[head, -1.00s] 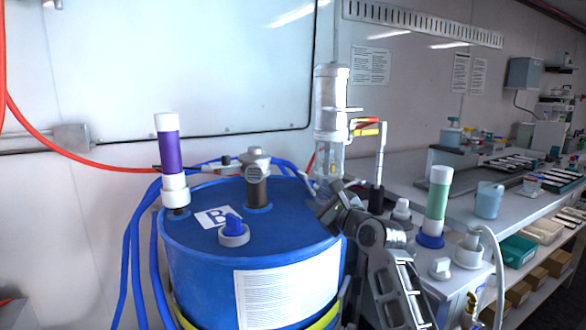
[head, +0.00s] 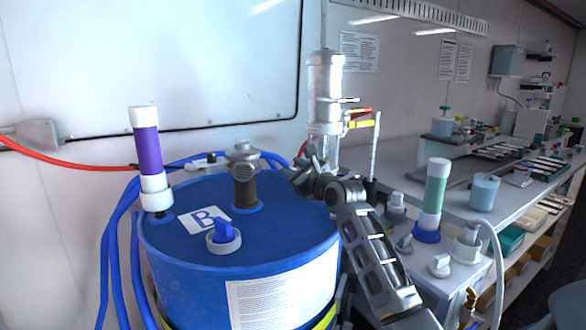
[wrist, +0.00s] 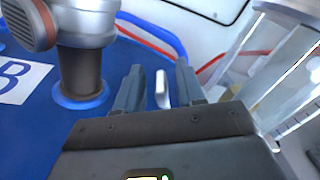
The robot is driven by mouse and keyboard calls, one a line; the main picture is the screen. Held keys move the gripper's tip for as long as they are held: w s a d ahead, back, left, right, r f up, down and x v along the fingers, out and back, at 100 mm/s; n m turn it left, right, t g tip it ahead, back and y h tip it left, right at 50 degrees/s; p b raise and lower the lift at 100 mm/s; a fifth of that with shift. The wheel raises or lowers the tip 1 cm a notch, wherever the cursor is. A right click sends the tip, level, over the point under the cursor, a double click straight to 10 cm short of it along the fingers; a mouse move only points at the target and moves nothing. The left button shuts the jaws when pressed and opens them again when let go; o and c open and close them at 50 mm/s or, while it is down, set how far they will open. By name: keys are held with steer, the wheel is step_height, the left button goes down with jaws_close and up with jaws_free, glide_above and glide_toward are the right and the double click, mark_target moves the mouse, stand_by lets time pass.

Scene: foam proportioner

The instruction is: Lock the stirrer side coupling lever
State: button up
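In the wrist view the coupling (wrist: 82,70) is left of my gripper. My gripper (head: 303,172) is over the right rear of the lid, right of the coupling. In the wrist view my gripper (wrist: 158,78) has its two fingers apart, with a small white bar (wrist: 162,90) showing between them. I cannot tell whether that bar is the stirrer side lever or whether the fingers touch it.
A clear cylinder (head: 324,95) with red and yellow levers (head: 360,123) stands close behind my gripper. A purple tube (head: 148,150) and a blue-knobbed cap (head: 223,235) stand on the lid. Blue hoses (head: 118,240) run at the left. A bench (head: 450,200) is at the right.

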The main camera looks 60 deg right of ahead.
steer(key=shift+w+d, duration=0.15)
steer(key=shift+w, duration=0.1)
jaws_close()
stand_by(0.5)
